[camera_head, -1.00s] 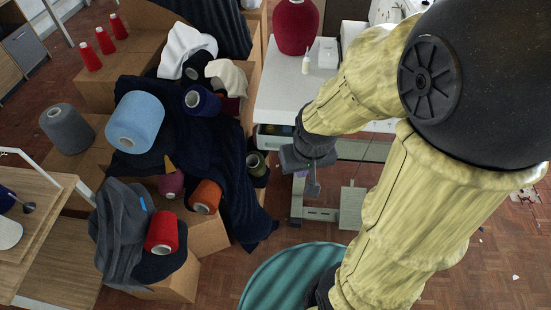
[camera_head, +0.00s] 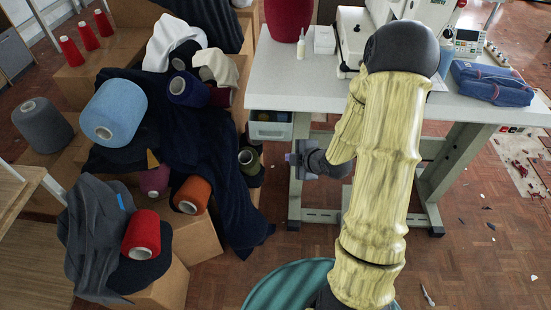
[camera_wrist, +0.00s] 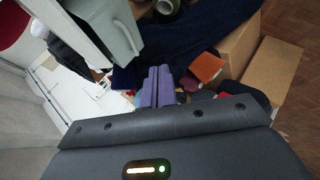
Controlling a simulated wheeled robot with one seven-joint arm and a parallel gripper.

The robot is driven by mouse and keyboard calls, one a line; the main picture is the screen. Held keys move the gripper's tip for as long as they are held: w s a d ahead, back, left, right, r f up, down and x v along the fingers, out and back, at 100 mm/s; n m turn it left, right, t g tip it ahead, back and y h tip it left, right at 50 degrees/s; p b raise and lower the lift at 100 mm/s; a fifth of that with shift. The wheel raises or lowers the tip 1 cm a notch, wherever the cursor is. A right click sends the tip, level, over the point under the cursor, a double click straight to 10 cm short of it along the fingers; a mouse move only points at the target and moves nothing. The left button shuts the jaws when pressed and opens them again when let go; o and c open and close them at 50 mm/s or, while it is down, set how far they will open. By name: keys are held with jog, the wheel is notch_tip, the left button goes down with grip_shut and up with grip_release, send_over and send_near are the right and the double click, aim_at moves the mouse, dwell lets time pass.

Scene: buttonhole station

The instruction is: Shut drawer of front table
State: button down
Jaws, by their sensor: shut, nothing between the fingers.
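The front table (camera_head: 290,83) has a white top and grey-green metal legs. Its pale grey drawer (camera_head: 271,131) hangs under the left end of the top. Its front sticks out, and small contents show above its rim, so it looks partly open.
Left of the table are cardboard boxes (camera_head: 190,235) heaped with dark cloth (camera_head: 225,165) and yarn cones. A table leg (camera_head: 297,185) stands beside my gripper. A teal round thing (camera_head: 285,285) is on the floor.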

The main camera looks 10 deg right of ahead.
notch_tip(320, 180, down, 9)
jog(key=d+n+t+y+b, duration=0.1)
jog(key=n+t+y+b, duration=0.4)
jog(key=n+t+b, duration=0.2)
jog(key=shift+s+d+n+t+b, duration=0.15)
jog(key=shift+d+n+t+b, duration=0.15)
jog(key=shift+t+b, duration=0.5)
jog(key=shift+f+g, duration=0.1)
jog(key=shift+g, duration=0.2)
jog(key=w+d+b+x, duration=0.1)
jog(key=d+x, duration=0.1)
jog(key=x, duration=1.1)
jog(key=shift+r+b, duration=0.25)
jog(key=shift+b, duration=0.05)
jog(key=shift+w+d, duration=0.1)
jog(key=shift+d, duration=0.05)
